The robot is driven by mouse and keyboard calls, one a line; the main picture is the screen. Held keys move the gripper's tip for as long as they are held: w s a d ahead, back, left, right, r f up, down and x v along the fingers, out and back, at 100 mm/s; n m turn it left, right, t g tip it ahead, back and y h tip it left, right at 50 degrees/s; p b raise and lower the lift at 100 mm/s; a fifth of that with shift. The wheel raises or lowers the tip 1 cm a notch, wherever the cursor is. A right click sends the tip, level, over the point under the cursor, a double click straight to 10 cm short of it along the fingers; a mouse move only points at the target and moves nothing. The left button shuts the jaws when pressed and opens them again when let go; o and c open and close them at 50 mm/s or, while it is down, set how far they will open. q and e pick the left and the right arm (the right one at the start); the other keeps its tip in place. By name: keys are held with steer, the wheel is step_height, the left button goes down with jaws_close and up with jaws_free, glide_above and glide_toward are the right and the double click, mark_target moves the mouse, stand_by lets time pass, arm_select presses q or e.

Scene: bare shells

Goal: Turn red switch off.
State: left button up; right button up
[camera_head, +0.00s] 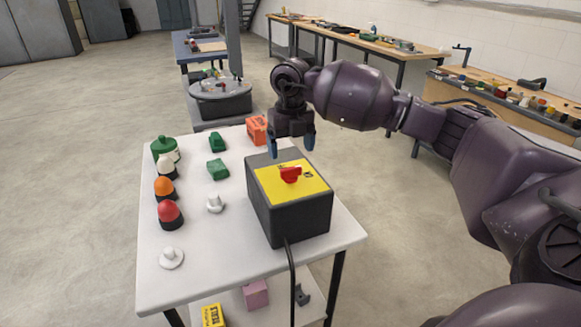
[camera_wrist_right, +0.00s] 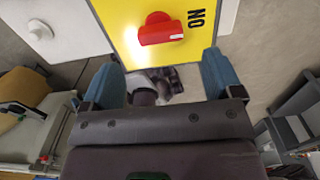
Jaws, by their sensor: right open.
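The red switch (camera_head: 290,173) is a rotary knob on the yellow top plate (camera_head: 281,190) of a dark box (camera_head: 290,220) on a white table. In the right wrist view the red switch (camera_wrist_right: 161,29) lies crosswise, with black letters beside it on the yellow plate (camera_wrist_right: 120,12). My right gripper (camera_head: 290,147) is open and empty, fingers pointing down, just beyond and above the switch. In the right wrist view its blue fingertips (camera_wrist_right: 160,76) are apart, with the switch ahead of them and no contact visible. My left gripper is out of view.
Red (camera_head: 169,212), orange (camera_head: 164,187), white and green lamps stand at the table's left, with green blocks (camera_head: 218,169) and white knobs near them. An orange block (camera_head: 257,130) sits at the back. A black cable (camera_head: 291,265) hangs from the box over the front edge.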

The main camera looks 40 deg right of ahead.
mark_target(291, 168)
steer(key=shift+f, duration=3.15)
steer(key=shift+c, duration=0.3)
steer(key=c, duration=0.9)
steer(key=shift+o, duration=0.2)
